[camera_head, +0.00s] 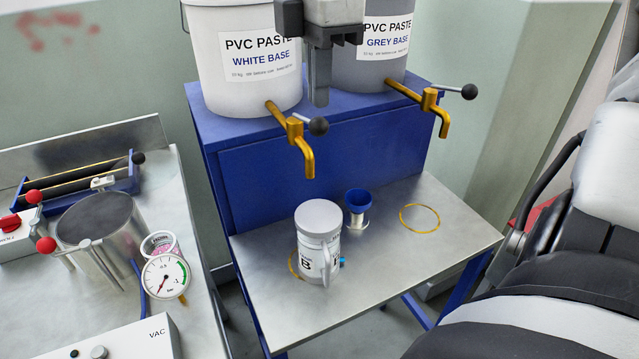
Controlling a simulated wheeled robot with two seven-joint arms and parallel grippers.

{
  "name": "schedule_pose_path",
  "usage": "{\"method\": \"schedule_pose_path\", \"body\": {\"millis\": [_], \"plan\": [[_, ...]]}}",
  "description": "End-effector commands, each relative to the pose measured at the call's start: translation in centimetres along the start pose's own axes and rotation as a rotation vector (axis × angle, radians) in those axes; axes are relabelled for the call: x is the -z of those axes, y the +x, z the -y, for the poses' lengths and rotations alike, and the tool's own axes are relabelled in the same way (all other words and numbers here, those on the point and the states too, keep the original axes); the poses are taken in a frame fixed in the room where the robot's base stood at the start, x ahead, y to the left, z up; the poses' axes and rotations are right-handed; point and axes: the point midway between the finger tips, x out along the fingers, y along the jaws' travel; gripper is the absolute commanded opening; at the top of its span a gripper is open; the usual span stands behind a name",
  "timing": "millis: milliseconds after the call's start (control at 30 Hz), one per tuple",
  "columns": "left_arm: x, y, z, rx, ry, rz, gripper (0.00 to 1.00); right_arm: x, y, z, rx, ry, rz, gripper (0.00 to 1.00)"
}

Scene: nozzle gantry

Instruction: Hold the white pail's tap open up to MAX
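The white pail (246,62), labelled PVC PASTE WHITE BASE, stands on the blue stand. Its brass tap (295,130) points down at the front, with a lever ending in a black ball (318,126) to the right. No stream shows below the spout. A white lidded jug (318,225) marked B stands upright on the steel shelf, below and slightly right of the spout. A MAX mark cannot be read. My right gripper (319,98) points down just above the black ball, fingers together, nothing seen between them. Contact with the ball is not visible. My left gripper is not in view.
The grey pail (372,65) with its own tap (431,100) stands to the right. A small blue-rimmed cup (358,202) and an empty yellow ring (420,206) are on the shelf (400,250). A bench with a steel pot (92,220) and gauge (165,276) stands left.

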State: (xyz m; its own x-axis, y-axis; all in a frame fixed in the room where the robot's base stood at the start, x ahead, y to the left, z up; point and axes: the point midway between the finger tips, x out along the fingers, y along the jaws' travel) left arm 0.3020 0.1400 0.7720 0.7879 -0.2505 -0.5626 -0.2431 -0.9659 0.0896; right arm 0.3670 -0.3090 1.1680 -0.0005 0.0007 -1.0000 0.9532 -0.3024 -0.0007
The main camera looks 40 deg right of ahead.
Motion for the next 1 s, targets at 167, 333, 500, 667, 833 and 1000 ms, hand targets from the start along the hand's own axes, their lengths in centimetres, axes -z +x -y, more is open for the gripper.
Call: {"method": "schedule_pose_path", "body": {"millis": [167, 333, 500, 667, 833, 1000], "plan": [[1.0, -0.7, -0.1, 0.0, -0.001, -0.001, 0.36, 0.0, -1.7, 0.0, -0.002, 0.0, 0.001, 0.0], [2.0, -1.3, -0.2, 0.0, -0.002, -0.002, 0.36, 0.0, -3.5, 0.0, -0.001, 0.001, 0.001, 0.0], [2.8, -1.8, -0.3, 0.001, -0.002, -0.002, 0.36, 0.0, -4.9, 0.0, -0.002, 0.001, 0.0, 0.0], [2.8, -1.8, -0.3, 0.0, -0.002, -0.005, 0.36, 0.0, -4.9, 0.0, -0.001, 0.0, 0.0, 0.0], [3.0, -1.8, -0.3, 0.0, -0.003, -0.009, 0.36, 0.0, -4.9, 0.0, -0.001, 0.0, 0.0, 0.0], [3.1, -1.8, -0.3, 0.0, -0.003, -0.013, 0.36, 0.0, -4.9, 0.0, -0.001, 0.0, 0.0, 0.0]]}}
